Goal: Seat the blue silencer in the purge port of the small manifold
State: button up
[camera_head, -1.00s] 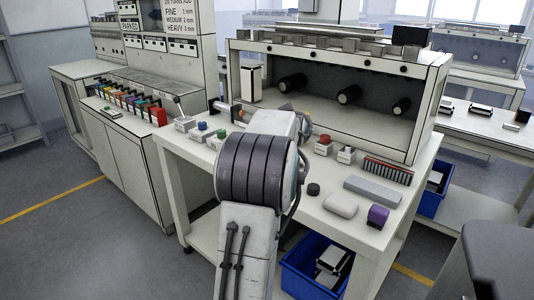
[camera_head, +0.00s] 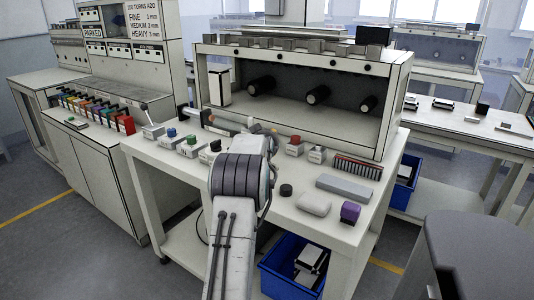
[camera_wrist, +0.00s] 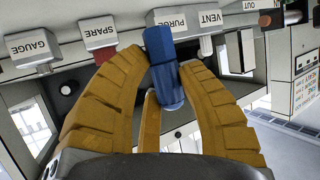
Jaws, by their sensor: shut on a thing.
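The blue silencer (camera_wrist: 165,75) is held upright in the picture between the two yellow-brown fingers of my gripper (camera_wrist: 160,60) in the wrist view. The fingers are shut on its sides. Its upper end overlaps the block labelled PURGE (camera_wrist: 178,22) on the small manifold. The purge port is hidden behind the silencer, so I cannot tell whether they touch. In the head view my arm hides the gripper and silencer.
GAUGE (camera_wrist: 34,46) is at the wrist view's far left. On the bench (camera_head: 262,215), a black puck (camera_head: 286,190), a white rounded block (camera_head: 314,204), a purple piece (camera_head: 350,212) and a grey bar (camera_head: 346,187) lie right of my arm. A blue crate (camera_head: 275,276) is below.

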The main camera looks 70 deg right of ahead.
jog(key=shift+x, duration=0.9)
jog(key=shift+w+f+b, duration=0.1)
jog(key=shift+f+b, duration=1.05)
jog(key=shift+f, duration=0.95)
jog(key=shift+f, duration=0.15)
jog(key=o, duration=0.9)
jog(key=shift+a, duration=0.1)
